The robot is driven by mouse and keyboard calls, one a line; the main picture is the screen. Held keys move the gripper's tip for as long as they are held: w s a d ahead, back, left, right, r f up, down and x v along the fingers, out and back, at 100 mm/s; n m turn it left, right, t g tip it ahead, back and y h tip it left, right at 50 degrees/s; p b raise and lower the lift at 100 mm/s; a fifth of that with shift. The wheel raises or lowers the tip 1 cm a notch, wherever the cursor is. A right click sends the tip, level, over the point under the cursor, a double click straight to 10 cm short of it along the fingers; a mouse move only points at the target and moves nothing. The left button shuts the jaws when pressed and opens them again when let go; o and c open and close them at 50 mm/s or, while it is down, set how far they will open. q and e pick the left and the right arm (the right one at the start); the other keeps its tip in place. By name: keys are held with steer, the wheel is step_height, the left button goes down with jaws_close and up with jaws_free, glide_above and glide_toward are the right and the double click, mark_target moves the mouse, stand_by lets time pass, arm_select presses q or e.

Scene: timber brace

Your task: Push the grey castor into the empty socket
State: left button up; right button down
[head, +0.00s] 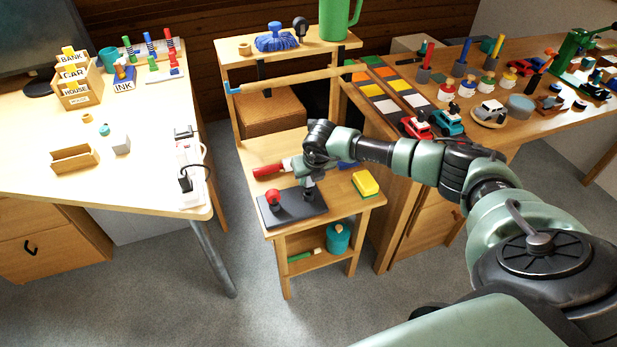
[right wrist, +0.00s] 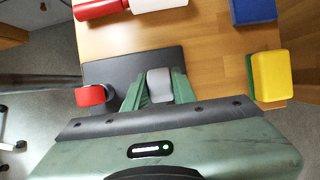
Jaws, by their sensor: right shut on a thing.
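The black base plate (head: 292,212) lies on the middle shelf of the wooden cart, near its front left corner; it also shows in the right wrist view (right wrist: 110,70). A red castor (head: 274,198) stands at its left part and shows in the right wrist view (right wrist: 91,96). My right gripper (head: 308,182) reaches down over the right part of the plate. In the right wrist view its green fingers are shut on the grey castor (right wrist: 160,84). The castor's lower end and the socket are hidden, so I cannot tell whether they touch. My left gripper is out of view.
A red-and-white handled thing (head: 268,170) lies behind the plate. A yellow sponge (head: 365,184) lies to the right, with a blue block (right wrist: 254,10) behind it. A teal can (head: 338,238) stands on the lower shelf. Tables flank the cart.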

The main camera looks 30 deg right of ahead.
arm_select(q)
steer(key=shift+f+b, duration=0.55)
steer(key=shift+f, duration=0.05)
arm_select(e)
steer(key=shift+f, duration=0.6)
arm_select(q)
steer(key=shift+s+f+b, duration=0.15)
steer(key=shift+b, duration=0.25)
arm_select(e)
steer(key=shift+s+d+f, duration=0.1)
steer(key=shift+d+f, duration=0.1)
steer(key=shift+f, duration=0.3)
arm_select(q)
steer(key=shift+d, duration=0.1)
arm_select(e)
steer(key=shift+f, duration=0.1)
